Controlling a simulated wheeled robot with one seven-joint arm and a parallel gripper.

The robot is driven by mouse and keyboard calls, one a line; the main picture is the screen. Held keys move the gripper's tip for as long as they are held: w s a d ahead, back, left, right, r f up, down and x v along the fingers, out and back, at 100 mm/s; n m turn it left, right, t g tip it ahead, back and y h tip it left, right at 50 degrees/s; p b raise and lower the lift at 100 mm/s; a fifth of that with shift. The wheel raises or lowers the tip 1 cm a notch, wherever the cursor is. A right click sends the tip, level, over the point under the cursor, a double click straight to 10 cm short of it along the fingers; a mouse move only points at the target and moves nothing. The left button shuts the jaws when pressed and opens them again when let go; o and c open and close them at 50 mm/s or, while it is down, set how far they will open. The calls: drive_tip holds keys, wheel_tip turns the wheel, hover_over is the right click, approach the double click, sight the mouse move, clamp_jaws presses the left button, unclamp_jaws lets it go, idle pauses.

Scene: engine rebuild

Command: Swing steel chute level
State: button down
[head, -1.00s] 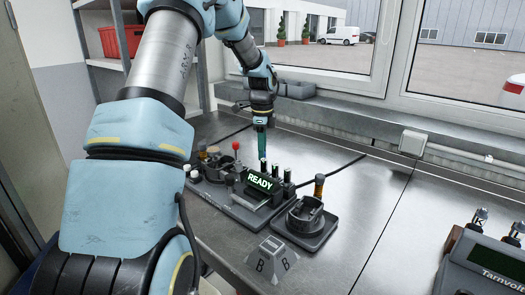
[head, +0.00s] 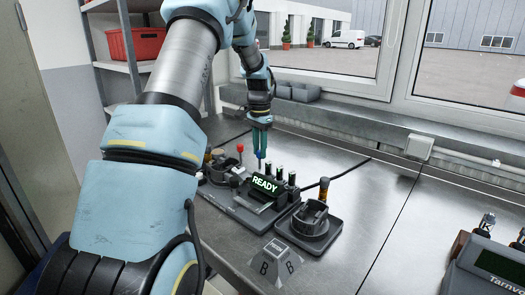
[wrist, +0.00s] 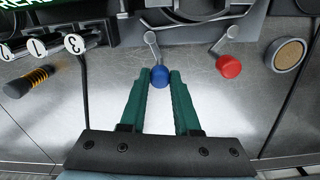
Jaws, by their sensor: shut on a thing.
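My gripper (head: 260,147) points down behind the READY unit in the head view. In the wrist view its green fingers (wrist: 160,84) are shut on a blue ball knob (wrist: 160,75) at the end of a short metal lever. The red ball knob (wrist: 229,66) of a second lever stands free to the right; it also shows in the head view (head: 240,147). A bright sloped metal piece (head: 253,204), which may be the steel chute, sits in front of the READY display (head: 265,185). I cannot tell its exact tilt.
A dark round fixture (head: 310,216) with an orange-topped post stands right of the display. A grey block marked B (head: 276,260) lies in front. A Tarnvolt box (head: 490,265) stands at the right. The bench between is clear.

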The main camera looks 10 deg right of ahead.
drive_tip(key=shift+w+a+n, duration=0.15)
drive_tip(key=shift+a+n, duration=0.2)
drive_tip(key=shift+n, duration=0.7)
drive_tip(key=shift+w+a+n, duration=0.1)
drive_tip(key=shift+a+n, duration=0.25)
drive_tip(key=shift+n, duration=0.7)
drive_tip(key=c, duration=0.6)
unclamp_jaws()
drive_tip(key=shift+r, duration=0.15)
wheel_tip(320, 180, up, 11)
drive_tip(key=b, duration=0.3)
drive_tip(key=shift+f, duration=0.2)
drive_tip(key=shift+s, duration=0.1)
